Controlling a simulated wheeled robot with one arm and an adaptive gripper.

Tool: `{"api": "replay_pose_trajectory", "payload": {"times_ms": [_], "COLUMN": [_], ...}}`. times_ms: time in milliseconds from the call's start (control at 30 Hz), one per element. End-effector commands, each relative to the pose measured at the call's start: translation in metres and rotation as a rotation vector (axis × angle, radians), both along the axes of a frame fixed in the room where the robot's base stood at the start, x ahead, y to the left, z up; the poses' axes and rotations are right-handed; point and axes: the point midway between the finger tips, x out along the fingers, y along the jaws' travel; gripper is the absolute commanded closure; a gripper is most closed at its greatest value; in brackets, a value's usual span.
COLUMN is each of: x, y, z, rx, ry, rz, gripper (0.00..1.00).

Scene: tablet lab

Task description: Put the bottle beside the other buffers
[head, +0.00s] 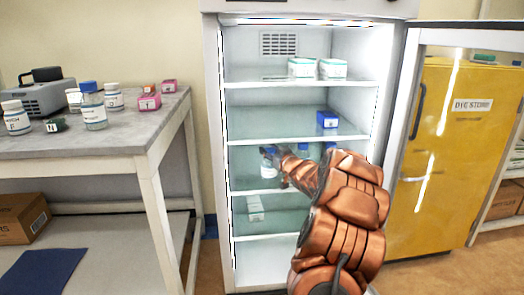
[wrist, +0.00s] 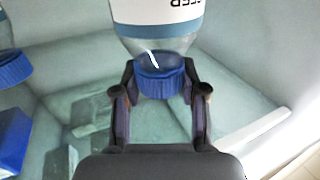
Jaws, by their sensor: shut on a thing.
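My gripper (head: 277,152) is inside the open fridge at the middle shelf, left of centre. In the wrist view my gripper (wrist: 158,88) is shut on the blue cap end of a clear bottle with a white label (wrist: 157,18). The bottle also shows in the head view (head: 267,167), upright and partly covered by my gripper. Whether its base touches the shelf, I cannot tell. Other blue-capped bottles, one left (head: 302,148) and one right (head: 328,147), stand to its right on that shelf, mostly hidden by my arm. One blue-capped bottle shows at the wrist view's left edge (wrist: 12,68).
A blue box (head: 327,119) sits on the shelf above, and white boxes (head: 303,68) on the top shelf. The fridge door (head: 408,140) stands open at right. A lab table (head: 150,122) with several bottles is at left.

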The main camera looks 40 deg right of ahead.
Motion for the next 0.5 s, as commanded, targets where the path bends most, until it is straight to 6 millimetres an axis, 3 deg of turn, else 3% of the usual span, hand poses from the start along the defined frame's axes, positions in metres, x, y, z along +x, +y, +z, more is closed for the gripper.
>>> {"api": "replay_pose_trajectory", "payload": {"times_ms": [500], "x": [0.042], "y": [-0.01], "z": [-0.002], "rx": [-0.003], "ry": [0.001], "rz": [0.002], "gripper": [1.0]}}
